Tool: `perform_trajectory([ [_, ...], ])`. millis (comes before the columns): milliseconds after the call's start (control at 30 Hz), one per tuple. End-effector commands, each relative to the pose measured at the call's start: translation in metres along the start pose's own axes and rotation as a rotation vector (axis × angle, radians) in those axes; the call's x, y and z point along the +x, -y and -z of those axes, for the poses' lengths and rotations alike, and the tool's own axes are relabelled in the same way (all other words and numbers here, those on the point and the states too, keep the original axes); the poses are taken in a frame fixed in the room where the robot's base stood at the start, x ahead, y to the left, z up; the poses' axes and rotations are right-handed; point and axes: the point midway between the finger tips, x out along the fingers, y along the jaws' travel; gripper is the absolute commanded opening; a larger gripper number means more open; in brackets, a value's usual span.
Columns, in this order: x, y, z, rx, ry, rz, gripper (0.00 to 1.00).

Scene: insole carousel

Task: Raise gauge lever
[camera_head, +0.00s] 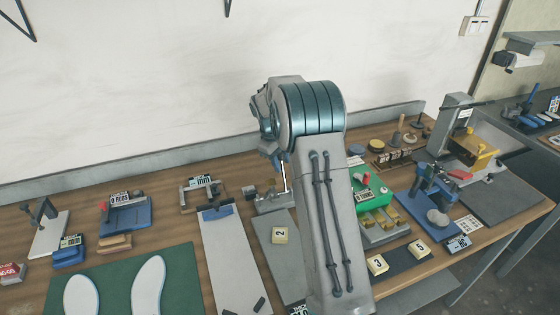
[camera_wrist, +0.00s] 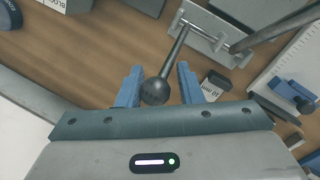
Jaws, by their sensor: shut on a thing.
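The gauge lever (camera_wrist: 174,54) is a dark metal rod ending in a round ball knob (camera_wrist: 154,92). In the wrist view it rises from a grey metal base plate (camera_wrist: 215,36). My gripper (camera_wrist: 158,80) has its two blue fingers on either side of the ball knob and is shut on it. In the head view a thin bright rod (camera_head: 284,178) stands on the gauge's grey base (camera_head: 273,202), just below my wrist. My arm hides the fingers and most of the lever there.
A block marked "10 mm" (camera_wrist: 213,86) lies close to the right finger. A green fixture (camera_head: 371,191) stands right of my arm. A green mat (camera_head: 115,294) with white insoles is at left.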

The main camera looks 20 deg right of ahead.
Motion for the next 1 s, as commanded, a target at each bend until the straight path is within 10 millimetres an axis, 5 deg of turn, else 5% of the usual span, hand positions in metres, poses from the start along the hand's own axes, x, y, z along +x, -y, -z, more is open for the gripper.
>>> perform_trajectory([
  [767,0.0079,-0.004,-0.0072,0.001,0.023,0.002,0.0],
  [800,0.008,-0.004,-0.0074,0.002,0.024,0.002,0.33],
  [833,0.0081,-0.0039,-0.0076,0.001,0.025,0.002,0.41],
  [1000,0.0064,-0.0024,-0.0051,-0.001,0.019,0.001,0.46],
])
